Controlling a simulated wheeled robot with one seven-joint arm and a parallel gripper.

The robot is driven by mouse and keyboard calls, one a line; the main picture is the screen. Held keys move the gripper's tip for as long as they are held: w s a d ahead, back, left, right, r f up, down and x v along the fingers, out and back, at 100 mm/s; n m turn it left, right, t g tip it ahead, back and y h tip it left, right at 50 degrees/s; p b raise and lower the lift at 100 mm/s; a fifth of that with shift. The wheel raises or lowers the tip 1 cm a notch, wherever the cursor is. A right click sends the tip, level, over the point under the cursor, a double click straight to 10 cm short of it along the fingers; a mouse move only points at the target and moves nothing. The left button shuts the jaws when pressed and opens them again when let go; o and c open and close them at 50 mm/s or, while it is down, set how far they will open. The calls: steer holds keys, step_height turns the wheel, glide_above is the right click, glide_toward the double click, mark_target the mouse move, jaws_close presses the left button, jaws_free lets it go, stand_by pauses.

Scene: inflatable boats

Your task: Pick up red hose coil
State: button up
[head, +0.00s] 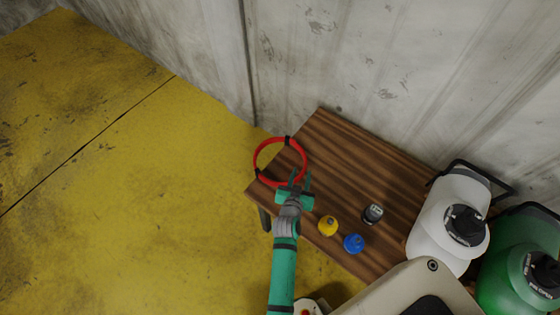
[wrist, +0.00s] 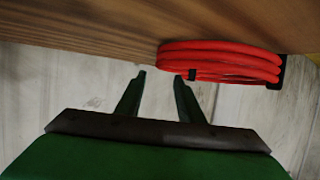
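The red hose coil (head: 256,153) is a ring with dark ties at the left end of the wooden table (head: 345,150), its left part reaching the table's edge or past it. In the wrist view the coil (wrist: 215,58) shows edge-on as several stacked red loops, right of and beyond my fingertips. My gripper (head: 300,180) is at the coil's near right side in the head view. In the wrist view my gripper (wrist: 160,77) has its two fingers apart with nothing between them. I cannot tell whether the right finger touches the coil.
A yellow item (head: 328,226), a blue item (head: 353,243) and a dark grey item (head: 373,214) stand on the table right of my gripper. A white jug (head: 450,210) and a green jug (head: 515,265) are at the right. A wall (head: 350,70) rises behind; yellow floor (head: 120,190) is clear at left.

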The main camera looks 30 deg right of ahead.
mark_target(303, 166)
steer(key=shift+x, duration=3.75)
steer(key=shift+c, duration=0.3)
jaws_close()
